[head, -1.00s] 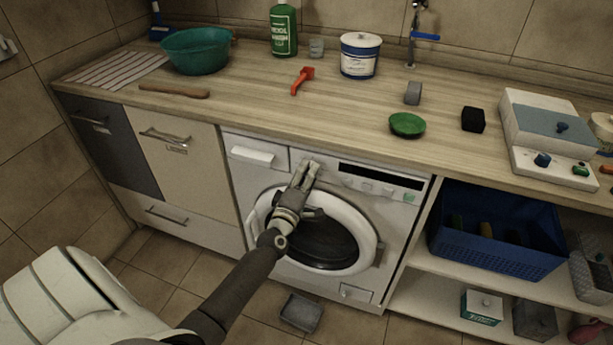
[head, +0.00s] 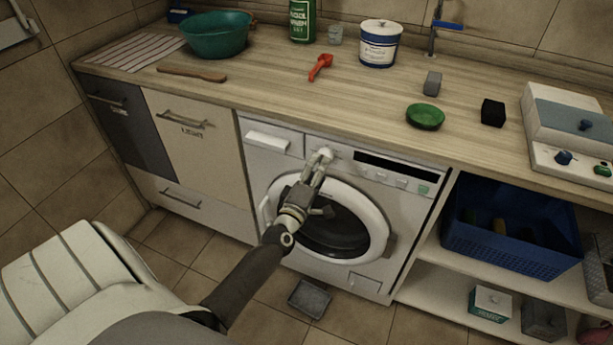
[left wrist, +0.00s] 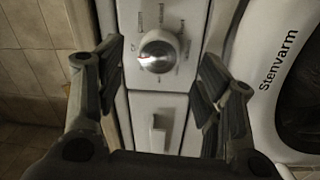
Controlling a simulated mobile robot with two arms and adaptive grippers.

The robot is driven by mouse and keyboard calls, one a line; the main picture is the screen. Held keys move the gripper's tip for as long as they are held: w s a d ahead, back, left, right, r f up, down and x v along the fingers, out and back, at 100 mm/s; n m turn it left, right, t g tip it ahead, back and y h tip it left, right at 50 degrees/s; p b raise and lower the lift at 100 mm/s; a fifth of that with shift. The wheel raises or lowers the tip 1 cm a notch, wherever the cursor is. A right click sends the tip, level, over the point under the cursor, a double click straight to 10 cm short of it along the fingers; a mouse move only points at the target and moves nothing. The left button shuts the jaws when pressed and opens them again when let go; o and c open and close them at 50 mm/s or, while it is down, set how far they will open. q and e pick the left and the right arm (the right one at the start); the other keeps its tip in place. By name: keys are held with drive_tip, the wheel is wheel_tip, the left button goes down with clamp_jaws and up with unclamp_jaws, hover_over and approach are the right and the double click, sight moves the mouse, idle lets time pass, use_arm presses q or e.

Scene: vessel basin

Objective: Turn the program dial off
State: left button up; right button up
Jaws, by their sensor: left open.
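The washing machine (head: 376,257) stands under the counter, with a control strip along its top. Its round silver program dial (left wrist: 158,52) sits in the middle of the left wrist view, with small printed marks around it; which mark it points to is too small to tell. In the head view the dial (head: 325,153) shows pale at my left fingertips. My left gripper (head: 318,168) is open in front of the panel. In the left wrist view its fingers (left wrist: 160,62) stand on either side of the dial, apart from it. My right gripper is not in view.
The round door (head: 376,205) is closed, below and right of the dial. A detergent drawer (head: 268,140) lies left of it. The counter edge (head: 300,122) runs just above the panel. A grey tray (head: 310,298) lies on the floor.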

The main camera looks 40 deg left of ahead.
use_arm(q)
drive_tip(key=v, duration=0.9)
drive_tip(key=s+d+f+m+g+h, duration=0.2)
drive_tip(key=s+d+f+m+g, duration=0.15)
drive_tip(key=f, duration=0.65)
drive_tip(key=s+d+f+m+g+h+p, duration=0.1)
drive_tip(key=s+d+f+m+g, duration=0.2)
drive_tip(key=f, duration=0.6)
drive_tip(key=s+d+f+m+g+h, duration=0.15)
drive_tip(key=s+f+m, duration=0.25)
drive_tip(key=f, duration=0.6)
drive_tip(key=s+d+f+m+g, duration=0.1)
drive_tip(key=s+f+m+g, duration=0.2)
drive_tip(key=s+f, duration=0.3)
drive_tip(key=s+d+f+m+g, duration=0.1)
drive_tip(key=s+f+m+g, duration=0.2)
drive_tip(key=s, duration=1.1)
drive_tip(key=s+d+f+m+g, duration=0.1)
drive_tip(key=s+f+m+g, duration=0.2)
drive_tip(key=s+f, duration=0.5)
drive_tip(key=shift+s+f+m+p, duration=0.4)
drive_tip(key=shift+s+m, duration=0.45)
drive_tip(key=shift+s, duration=0.3)
drive_tip(key=shift+d, duration=0.1)
